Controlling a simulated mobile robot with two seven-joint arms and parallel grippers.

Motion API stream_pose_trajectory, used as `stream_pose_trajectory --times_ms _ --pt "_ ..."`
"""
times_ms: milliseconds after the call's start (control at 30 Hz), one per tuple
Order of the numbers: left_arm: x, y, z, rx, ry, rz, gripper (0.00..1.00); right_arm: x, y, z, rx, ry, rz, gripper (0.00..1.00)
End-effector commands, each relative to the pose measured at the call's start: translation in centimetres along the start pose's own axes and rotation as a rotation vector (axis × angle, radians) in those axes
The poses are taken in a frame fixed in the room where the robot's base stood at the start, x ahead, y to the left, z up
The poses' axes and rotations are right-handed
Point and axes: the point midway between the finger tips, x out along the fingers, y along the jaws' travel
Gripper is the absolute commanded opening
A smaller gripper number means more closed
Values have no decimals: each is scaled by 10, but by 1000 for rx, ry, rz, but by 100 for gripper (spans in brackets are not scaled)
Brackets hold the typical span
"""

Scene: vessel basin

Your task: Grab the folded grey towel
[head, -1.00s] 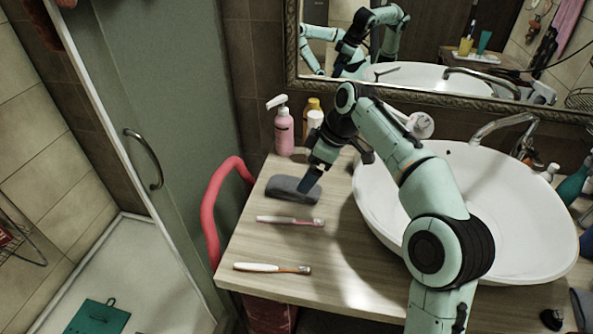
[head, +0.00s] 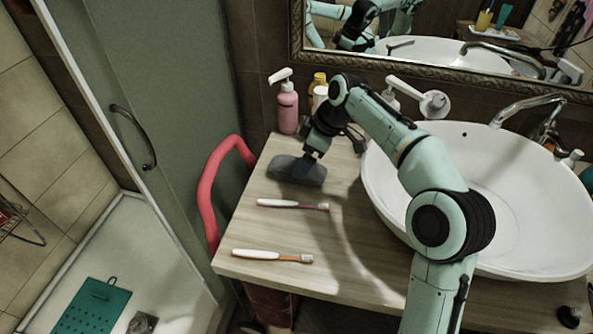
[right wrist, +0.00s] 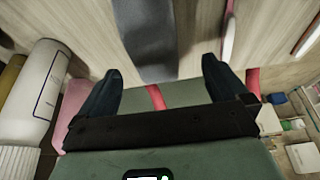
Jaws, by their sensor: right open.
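The folded grey towel (head: 290,170) lies on the wooden counter, left of the white basin and in front of the bottles. In the right wrist view it shows as a dark grey strip (right wrist: 147,38) at the top, between and beyond my fingertips. My right gripper (head: 311,157) is at the towel's far side, close above it. In the right wrist view the two dark fingers of this gripper (right wrist: 161,70) are wide apart with nothing between them. I cannot tell whether they touch the towel. My left gripper is not in view.
A pink pump bottle (head: 287,108) and other bottles stand behind the towel. Two toothbrushes, one pinkish (head: 292,204) and one orange-handled (head: 272,256), lie in front. The white basin (head: 375,195) is at right. A red rail (head: 208,190) curves along the counter's left edge.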

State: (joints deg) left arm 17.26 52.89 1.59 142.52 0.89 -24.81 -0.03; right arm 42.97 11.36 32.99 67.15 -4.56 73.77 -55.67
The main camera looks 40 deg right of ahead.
Motion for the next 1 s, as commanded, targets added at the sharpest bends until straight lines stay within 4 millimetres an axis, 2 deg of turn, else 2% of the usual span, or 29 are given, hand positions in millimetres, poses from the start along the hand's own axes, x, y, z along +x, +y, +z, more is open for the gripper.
stream_pose_trajectory --times_ms 333,567,600,767,800,1000 --pt "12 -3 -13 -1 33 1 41 47 6 5 -1 -2 -3 100" --pt "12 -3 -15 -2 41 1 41 50 6 4 0 -1 -1 100" --pt "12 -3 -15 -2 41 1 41 50 6 4 0 -1 -1 97" --pt "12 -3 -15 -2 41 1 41 50 6 4 0 -1 -1 45" --pt "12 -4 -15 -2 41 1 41 50 6 4 0 -1 -1 42" --pt "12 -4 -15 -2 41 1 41 50 6 4 -1 -1 -1 41"
